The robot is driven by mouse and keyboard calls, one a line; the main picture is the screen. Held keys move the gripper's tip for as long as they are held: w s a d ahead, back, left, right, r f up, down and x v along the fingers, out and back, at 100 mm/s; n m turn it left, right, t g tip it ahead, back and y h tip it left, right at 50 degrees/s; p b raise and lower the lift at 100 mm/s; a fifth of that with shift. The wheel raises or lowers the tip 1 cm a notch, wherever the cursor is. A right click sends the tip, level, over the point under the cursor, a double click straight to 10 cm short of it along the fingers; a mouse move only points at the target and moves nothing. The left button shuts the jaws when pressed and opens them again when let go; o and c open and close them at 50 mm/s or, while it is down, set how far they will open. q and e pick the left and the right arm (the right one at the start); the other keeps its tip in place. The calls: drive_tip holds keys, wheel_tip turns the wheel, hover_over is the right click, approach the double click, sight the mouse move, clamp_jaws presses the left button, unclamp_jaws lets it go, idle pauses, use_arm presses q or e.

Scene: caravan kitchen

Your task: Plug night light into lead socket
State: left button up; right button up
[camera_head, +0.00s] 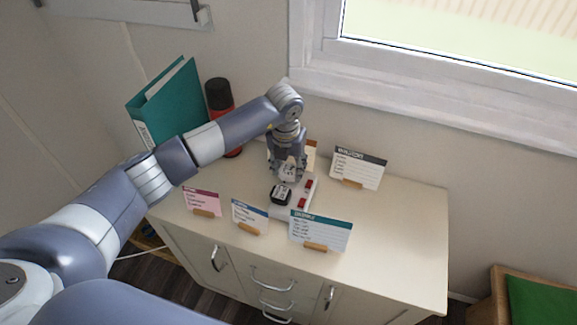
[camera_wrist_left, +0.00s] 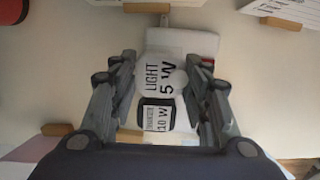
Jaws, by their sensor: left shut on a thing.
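My left gripper (camera_head: 288,172) points down over the cabinet top, shut on the white night light (camera_head: 289,171). In the left wrist view the night light (camera_wrist_left: 165,76), labelled "LIGHT 5 W", is between the two fingers. The white lead socket strip (camera_head: 303,200) lies below, with red switches along its right side; it also shows in the wrist view (camera_wrist_left: 190,42). A black charger (camera_head: 281,195), labelled "CHARGER 10 W" in the wrist view (camera_wrist_left: 157,116), sits on the strip beside the light. Whether the light touches the strip is hidden. My right gripper is out of view.
Label cards on wooden stands surround the strip: pink (camera_head: 203,202), blue (camera_head: 249,216), teal (camera_head: 320,232), dark-topped (camera_head: 358,168). A teal binder (camera_head: 170,103) and a red-and-black flask (camera_head: 221,100) stand behind my arm. The cabinet top (camera_head: 405,220) is clear at right.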

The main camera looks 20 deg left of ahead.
use_arm(q)
drive_tip(key=shift+f+b, duration=0.85)
drive_tip(key=shift+f, duration=0.2)
idle(0.4)
drive_tip(key=o, duration=1.1)
drive_tip(key=r, duration=0.4)
drive_tip(key=s+r, duration=0.1)
drive_tip(key=r, duration=0.7)
drive_tip(key=shift+s, duration=0.2)
drive_tip(key=shift+f, duration=0.1)
